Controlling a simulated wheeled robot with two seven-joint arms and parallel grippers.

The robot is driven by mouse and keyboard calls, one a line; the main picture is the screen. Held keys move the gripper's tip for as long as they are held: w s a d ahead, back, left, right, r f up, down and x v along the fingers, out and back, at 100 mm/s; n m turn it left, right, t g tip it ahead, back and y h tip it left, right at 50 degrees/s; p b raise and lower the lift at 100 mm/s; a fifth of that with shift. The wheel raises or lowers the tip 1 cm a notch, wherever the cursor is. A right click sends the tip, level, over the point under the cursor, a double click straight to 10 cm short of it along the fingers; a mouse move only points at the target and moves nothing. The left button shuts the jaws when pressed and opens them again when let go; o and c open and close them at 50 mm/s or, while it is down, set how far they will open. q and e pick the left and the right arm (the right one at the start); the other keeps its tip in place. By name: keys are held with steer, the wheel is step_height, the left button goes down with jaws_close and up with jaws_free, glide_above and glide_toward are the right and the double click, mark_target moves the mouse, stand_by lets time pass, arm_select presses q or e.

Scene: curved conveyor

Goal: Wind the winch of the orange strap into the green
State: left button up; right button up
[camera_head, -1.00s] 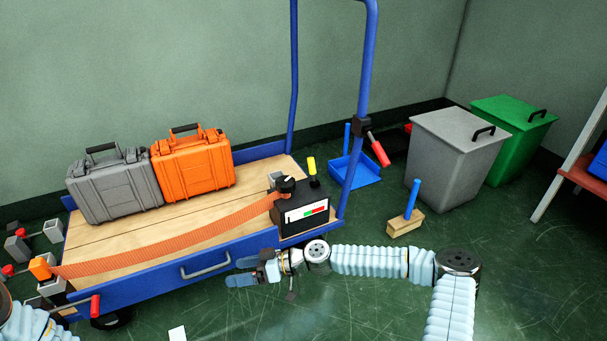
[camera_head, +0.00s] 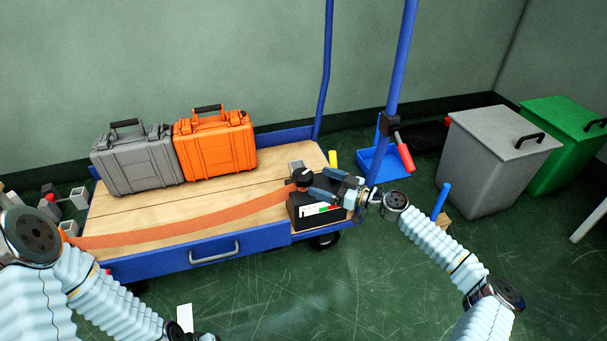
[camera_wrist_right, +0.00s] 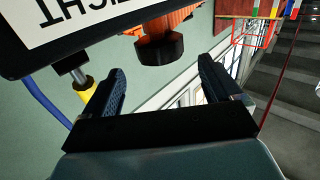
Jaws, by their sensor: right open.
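The orange strap (camera_head: 180,228) runs slack along the cart's near side to the black winch box (camera_head: 306,222). A black winch knob (camera_head: 302,175) tops the box; it also shows in the right wrist view (camera_wrist_right: 159,50). The gauge (camera_head: 317,209) on the box front has white, green and red parts; the reading is too small to tell. My right gripper (camera_head: 318,182) is open and empty at the knob's right. In the right wrist view its fingers (camera_wrist_right: 160,74) point at the knob, which appears just beyond the tips. My left arm is at lower left; its gripper is not visible.
A grey case (camera_head: 138,163) and an orange case (camera_head: 216,145) stand on the cart deck (camera_head: 150,211). The blue cart handle (camera_head: 392,95) rises behind my right wrist. A yellow-handled lever (camera_head: 333,159) is beside the winch. Grey (camera_head: 490,160) and green (camera_head: 560,140) bins stand right.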

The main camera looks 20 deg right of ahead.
mark_target(303, 174)
steer(key=x, duration=0.7)
steer(key=shift+a, duration=0.15)
steer(key=c, duration=1)
